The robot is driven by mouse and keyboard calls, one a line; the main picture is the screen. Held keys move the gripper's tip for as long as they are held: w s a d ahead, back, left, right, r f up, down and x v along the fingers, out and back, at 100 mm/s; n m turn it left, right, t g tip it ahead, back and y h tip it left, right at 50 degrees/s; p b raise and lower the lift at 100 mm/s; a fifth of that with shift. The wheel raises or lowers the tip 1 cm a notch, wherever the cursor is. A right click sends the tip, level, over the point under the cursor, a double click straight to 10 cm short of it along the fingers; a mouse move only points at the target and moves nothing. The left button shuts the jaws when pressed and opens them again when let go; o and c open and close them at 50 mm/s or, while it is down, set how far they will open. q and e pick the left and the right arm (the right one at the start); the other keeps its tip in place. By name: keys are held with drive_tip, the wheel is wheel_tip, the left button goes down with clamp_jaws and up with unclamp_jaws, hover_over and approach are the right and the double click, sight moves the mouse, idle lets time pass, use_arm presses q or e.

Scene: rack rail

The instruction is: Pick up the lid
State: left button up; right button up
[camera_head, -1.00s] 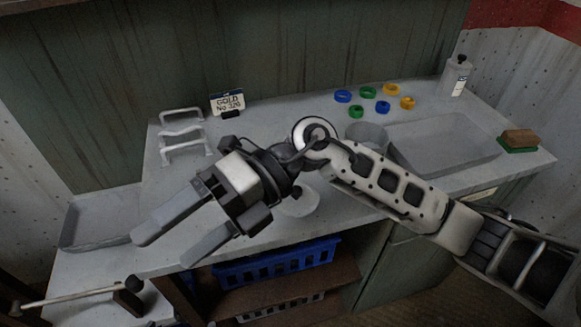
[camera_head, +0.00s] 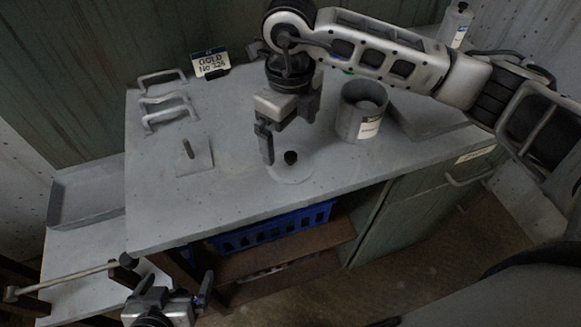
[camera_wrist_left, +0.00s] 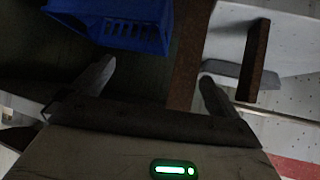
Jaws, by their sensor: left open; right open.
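The lid (camera_head: 288,176) is a flat pale grey disc with a black knob, lying on the worktop near its front edge. My right gripper (camera_head: 287,143) points down just above and beside the lid, open and empty. One finger hangs left of the knob; I cannot tell whether it touches the lid. A grey cylindrical canister (camera_head: 348,122) with a pale label stands right of the lid. My left gripper (camera_head: 178,284) is open and empty, low in front of the bench. Its two spread fingers (camera_wrist_left: 156,76) also show in the left wrist view.
A square plate with an upright peg (camera_head: 197,158) stands left of the lid. White rack brackets (camera_head: 165,100) and a sign (camera_head: 210,64) are behind. A tray (camera_head: 88,190) lies on the lower left surface. A blue basket (camera_head: 270,230) sits below the worktop. The front worktop is mostly clear.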

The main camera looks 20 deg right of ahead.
sight(287, 153)
drive_tip(key=shift+f, duration=0.55)
drive_tip(key=f+b, duration=0.2)
drive_tip(key=f, duration=0.1)
drive_tip(key=f+b, duration=0.1)
drive_tip(key=f, duration=0.1)
drive_tip(key=shift+a, duration=0.3)
use_arm(q)
drive_tip(key=shift+w+d+f, duration=0.1)
drive_tip(key=shift+d+f, duration=0.05)
drive_tip(key=shift+f, duration=0.4)
use_arm(e)
drive_tip(key=c, duration=0.8)
